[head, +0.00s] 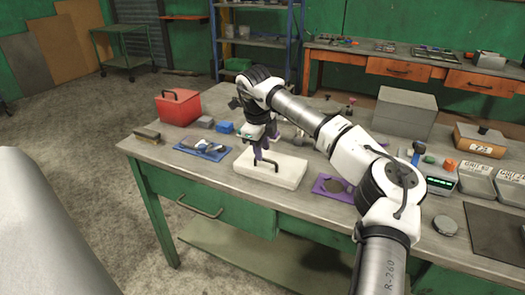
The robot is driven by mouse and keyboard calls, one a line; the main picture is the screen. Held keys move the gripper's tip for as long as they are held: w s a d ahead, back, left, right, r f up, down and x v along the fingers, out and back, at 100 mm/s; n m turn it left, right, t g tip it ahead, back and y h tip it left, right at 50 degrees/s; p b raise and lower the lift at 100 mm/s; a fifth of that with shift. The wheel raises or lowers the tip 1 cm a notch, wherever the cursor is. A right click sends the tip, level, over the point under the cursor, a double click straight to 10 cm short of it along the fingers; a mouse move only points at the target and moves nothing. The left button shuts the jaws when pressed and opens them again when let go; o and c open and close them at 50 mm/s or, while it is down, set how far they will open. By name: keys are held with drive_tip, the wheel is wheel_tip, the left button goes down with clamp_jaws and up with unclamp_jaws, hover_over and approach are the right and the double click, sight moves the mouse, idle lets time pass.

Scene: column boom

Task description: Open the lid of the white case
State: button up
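The white case (287,171) lies flat on the workbench, near its front edge, and looks closed. A dark handle (270,163) shows on its top. My gripper (259,155) points down from the arm right over the left part of the case, close to its top by the handle. I cannot tell whether the fingers touch the handle or the case. The gap between the fingers is too small to make out. The back part of the case is partly hidden behind my gripper.
On the bench (160,158), a red box (179,109) and a blue tray (203,149) lie left of the case. A purple plate (329,187) lies close on its right. A grey box (405,113), a labelled box (480,139) and grey bins (477,180) stand farther right.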

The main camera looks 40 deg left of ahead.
drive_tip(key=shift+w+f, duration=0.2)
drive_tip(key=shift+f, duration=1)
clamp_jaws()
